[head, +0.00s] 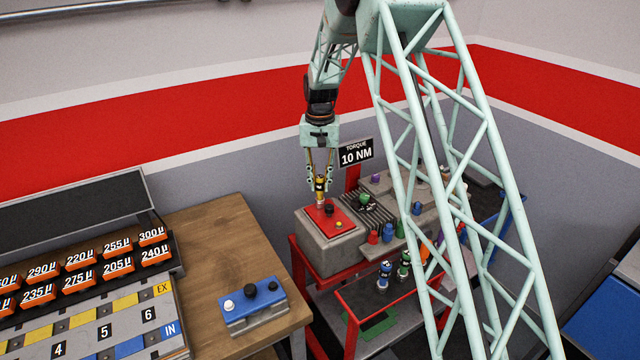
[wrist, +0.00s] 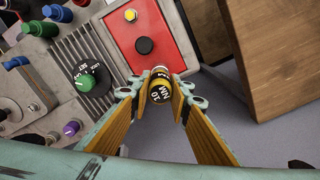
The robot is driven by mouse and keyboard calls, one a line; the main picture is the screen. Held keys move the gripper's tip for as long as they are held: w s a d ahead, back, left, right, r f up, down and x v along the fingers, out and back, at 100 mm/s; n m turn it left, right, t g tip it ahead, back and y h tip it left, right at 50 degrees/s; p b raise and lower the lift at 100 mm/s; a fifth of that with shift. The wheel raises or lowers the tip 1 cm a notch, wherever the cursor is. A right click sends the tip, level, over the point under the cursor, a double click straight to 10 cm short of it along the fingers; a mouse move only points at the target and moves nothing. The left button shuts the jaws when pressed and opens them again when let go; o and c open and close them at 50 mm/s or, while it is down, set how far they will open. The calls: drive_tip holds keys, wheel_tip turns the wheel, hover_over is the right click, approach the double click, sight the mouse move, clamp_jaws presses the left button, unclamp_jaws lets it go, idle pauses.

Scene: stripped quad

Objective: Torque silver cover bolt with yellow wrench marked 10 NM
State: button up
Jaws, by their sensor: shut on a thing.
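My gripper (head: 320,180) is shut on the yellow wrench (head: 320,190), which it holds roughly upright. In the wrist view the wrench (wrist: 161,86) has a black band lettered 10 NM between my fingertips (wrist: 161,90). Its lower end is at the back left corner of a red cover plate (head: 318,218) on a grey machine housing. The red plate (wrist: 122,37) also shows in the wrist view. I cannot make out the silver cover bolt; the wrench and fingers block that corner. Whether the wrench is seated on it I cannot tell.
The plate carries a black knob (head: 329,209) and a yellow button (head: 339,224). A sign reading TORQUE 10 NM (head: 356,153) stands just behind. A green dial (wrist: 86,82) and several coloured knobs lie beside the plate. A wooden bench (head: 215,250) with a blue button box (head: 252,303) is left.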

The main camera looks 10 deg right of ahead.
drive_tip(key=shift+n, duration=0.4)
drive_tip(key=shift+n, duration=0.7)
drive_tip(key=shift+n, duration=0.3)
drive_tip(key=shift+n, duration=0.9)
drive_tip(key=shift+n, duration=0.3)
drive_tip(key=shift+n, duration=0.8)
drive_tip(key=shift+n, duration=0.4)
drive_tip(key=shift+n, duration=0.8)
